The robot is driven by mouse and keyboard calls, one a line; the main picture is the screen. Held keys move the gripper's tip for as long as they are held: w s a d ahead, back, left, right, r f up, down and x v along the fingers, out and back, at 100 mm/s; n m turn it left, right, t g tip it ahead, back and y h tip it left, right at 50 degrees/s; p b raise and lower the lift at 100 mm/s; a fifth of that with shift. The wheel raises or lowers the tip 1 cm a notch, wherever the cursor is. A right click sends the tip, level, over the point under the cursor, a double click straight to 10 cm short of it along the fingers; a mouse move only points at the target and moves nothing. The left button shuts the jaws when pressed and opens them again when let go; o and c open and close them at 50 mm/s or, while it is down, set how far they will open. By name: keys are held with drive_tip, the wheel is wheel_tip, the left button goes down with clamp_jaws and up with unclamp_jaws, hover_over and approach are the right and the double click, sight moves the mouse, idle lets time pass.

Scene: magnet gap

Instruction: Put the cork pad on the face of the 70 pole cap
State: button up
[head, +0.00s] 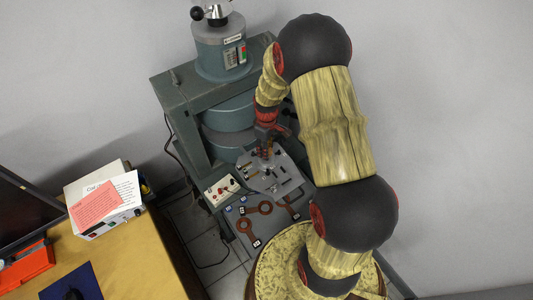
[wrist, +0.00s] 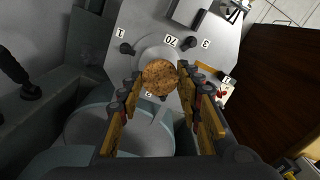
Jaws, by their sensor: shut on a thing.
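The round brown cork pad (wrist: 160,75) is between my fingertips in the wrist view. My gripper (wrist: 158,82) is shut on the pad's two sides. Behind the pad lies a grey plate (wrist: 120,65) with the mark "70" and the marks 1, 2 and 3 beside dark knobs. A pale round face (wrist: 152,52) by the "70" mark is partly covered by the pad. I cannot tell whether the pad touches it. In the head view, my gripper (head: 268,143) is over the grey plate (head: 285,180), and the pad is too small to make out.
The blue-grey magnet frame (head: 185,125) and its round body (head: 230,115) stand close beside my gripper. A small control box (head: 221,190) is to the left. A tray with brown long-handled pieces (head: 255,208) lies in front. A desk (head: 120,265) is at lower left.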

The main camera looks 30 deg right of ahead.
drive_tip(key=shift+w+f+b, duration=0.1)
drive_tip(key=shift+f+b, duration=0.4)
drive_tip(key=shift+f, duration=1.15)
drive_tip(key=shift+f, duration=0.15)
drive_tip(key=o, duration=0.8)
drive_tip(key=shift+c, duration=0.2)
drive_tip(key=shift+o, duration=0.3)
